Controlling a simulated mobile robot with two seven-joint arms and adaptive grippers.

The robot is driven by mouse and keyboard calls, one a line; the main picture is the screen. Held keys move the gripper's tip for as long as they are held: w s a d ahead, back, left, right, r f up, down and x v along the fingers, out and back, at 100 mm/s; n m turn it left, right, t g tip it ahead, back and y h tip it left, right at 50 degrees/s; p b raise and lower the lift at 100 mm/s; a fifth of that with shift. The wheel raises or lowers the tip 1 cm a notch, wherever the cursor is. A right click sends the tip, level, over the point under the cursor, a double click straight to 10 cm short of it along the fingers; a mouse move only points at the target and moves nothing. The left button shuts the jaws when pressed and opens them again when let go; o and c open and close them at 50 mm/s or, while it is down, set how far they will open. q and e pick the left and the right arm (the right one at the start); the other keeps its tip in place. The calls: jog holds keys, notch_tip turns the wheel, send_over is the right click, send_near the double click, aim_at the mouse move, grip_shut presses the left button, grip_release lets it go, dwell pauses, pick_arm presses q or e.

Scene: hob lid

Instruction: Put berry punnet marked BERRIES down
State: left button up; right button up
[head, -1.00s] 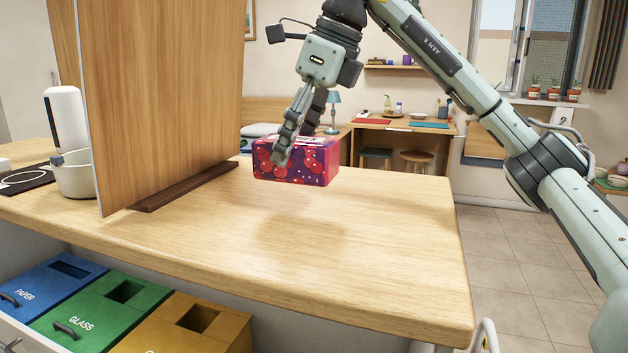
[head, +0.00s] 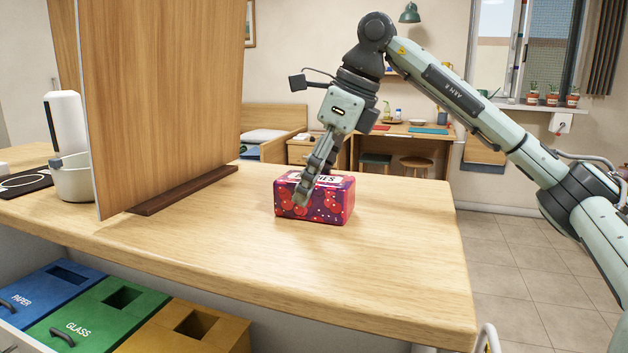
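The berry punnet (head: 334,206) is a red and purple box with berry pictures and a white label on top, partly covered by my finger. It sits upright on the wooden counter (head: 390,255), right of the wooden panel; its bottom appears to touch the wood. My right gripper (head: 316,181) reaches down from above with one finger against the front face. The other finger is mostly hidden behind the box. The gripper looks shut on the punnet. My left gripper does not show.
A tall wooden panel (head: 165,105) with a dark foot strip (head: 185,190) stands left of the punnet. A white pot (head: 73,180) is beyond it. Paper and glass bins (head: 110,305) sit below the counter's front edge. The counter in front and to the right is clear.

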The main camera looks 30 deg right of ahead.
jog(key=o, duration=0.4)
jog(key=shift+o, duration=0.2)
jog(key=shift+r, duration=0.15)
